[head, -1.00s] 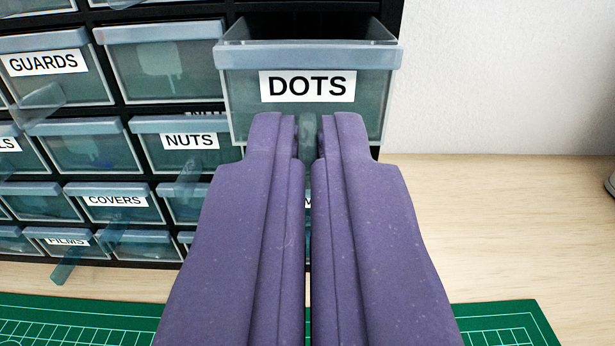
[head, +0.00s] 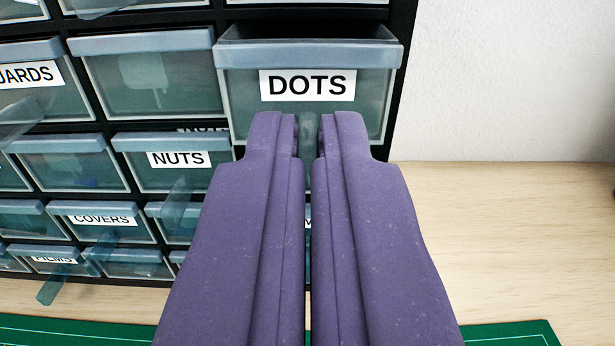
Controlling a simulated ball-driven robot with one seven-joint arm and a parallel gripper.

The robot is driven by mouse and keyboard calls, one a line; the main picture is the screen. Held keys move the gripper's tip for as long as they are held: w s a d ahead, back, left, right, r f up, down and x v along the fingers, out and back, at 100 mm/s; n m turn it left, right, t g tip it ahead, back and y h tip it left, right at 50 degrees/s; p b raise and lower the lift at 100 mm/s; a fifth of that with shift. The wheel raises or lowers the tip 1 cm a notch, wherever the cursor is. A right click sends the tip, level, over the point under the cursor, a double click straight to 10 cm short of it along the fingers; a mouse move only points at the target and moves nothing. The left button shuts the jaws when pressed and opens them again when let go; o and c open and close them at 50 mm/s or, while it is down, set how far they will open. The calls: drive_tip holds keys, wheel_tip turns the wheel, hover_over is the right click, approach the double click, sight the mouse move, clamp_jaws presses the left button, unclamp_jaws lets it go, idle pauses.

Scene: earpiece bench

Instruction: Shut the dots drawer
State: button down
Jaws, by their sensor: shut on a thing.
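The dots drawer (head: 306,57) is a clear teal drawer with a grey-blue rim and a white DOTS label. It sits at the top centre of the head view and stands slightly out of the dark cabinet, with a narrow strip of its inside showing behind the rim. My purple gripper (head: 308,130) is in front of it, just below the label. Its fingertips are shut on the drawer's clear pull tab, which shows as a thin strip between them. The fingers hide the lower middle of the drawer front.
Other labelled drawers fill the cabinet to the left, including the nuts drawer (head: 172,166) and covers drawer (head: 102,224). Several clear pull tabs stick out from them. A green mat (head: 505,335) lies in front. The wooden bench (head: 500,230) at right is clear.

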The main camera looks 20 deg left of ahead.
drive_tip(key=shift+x, duration=1)
drive_tip(key=c, duration=1.3)
unclamp_jaws()
drive_tip(key=p+v, duration=0.1)
drive_tip(key=v, duration=0.6)
drive_tip(key=shift+s+d+p, duration=0.15)
drive_tip(key=shift+s+p, duration=0.15)
drive_tip(key=shift+s, duration=0.1)
